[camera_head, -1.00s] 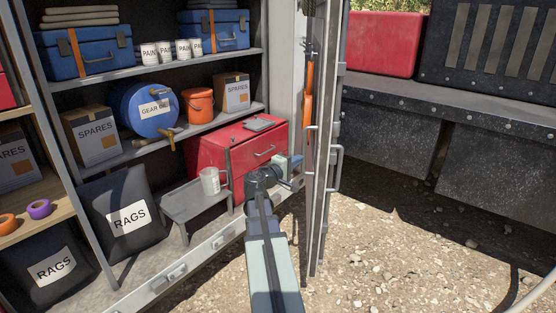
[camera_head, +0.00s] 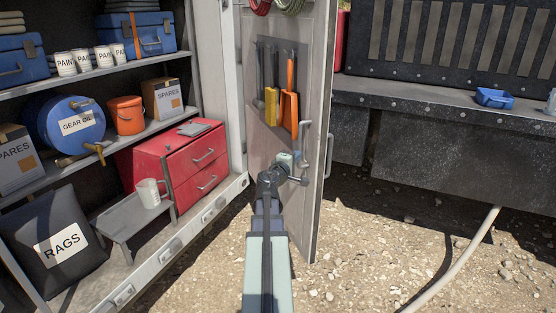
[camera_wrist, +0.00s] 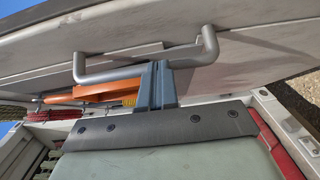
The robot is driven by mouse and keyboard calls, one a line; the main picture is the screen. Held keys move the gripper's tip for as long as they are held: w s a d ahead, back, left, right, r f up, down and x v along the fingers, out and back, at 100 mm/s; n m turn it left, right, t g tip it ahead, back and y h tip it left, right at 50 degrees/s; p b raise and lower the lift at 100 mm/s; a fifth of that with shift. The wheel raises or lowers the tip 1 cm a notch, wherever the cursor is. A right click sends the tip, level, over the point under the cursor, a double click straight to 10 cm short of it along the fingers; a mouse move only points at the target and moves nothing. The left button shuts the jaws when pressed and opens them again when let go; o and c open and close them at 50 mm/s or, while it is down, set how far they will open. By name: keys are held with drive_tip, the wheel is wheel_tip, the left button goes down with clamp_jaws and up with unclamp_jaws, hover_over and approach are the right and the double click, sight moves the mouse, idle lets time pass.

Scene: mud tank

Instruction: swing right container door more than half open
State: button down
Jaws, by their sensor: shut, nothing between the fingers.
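The right container door (camera_head: 270,140) stands swung well out from the container's right post, its inner face with hung tools showing. A bent metal inner handle (camera_head: 303,150) is near its free edge, and another handle (camera_head: 329,150) shows past that edge. My gripper (camera_head: 290,165) is at the inner face, by the lower part of the inner handle. In the wrist view my gripper's shut fingers (camera_wrist: 158,68) are close together against or just beside the handle bar (camera_wrist: 110,75), with nothing between them. Whether they touch the bar or the door I cannot tell.
Shelves (camera_head: 130,135) with boxes, cans and a drum fill the container at left. A red drawer chest (camera_head: 175,160) and a step stool (camera_head: 125,215) with a mug stand low inside. A dark metal bench (camera_head: 430,105) is at right. Gravel ground (camera_head: 380,260) is open.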

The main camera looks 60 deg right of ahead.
drive_tip(key=s+d, duration=0.9)
drive_tip(key=d, duration=0.3)
drive_tip(key=s+d, duration=0.9)
drive_tip(key=d, duration=0.3)
drive_tip(key=shift+s+d, duration=0.2)
drive_tip(key=shift+s, duration=0.15)
drive_tip(key=s+a, duration=0.5)
drive_tip(key=a, duration=0.7)
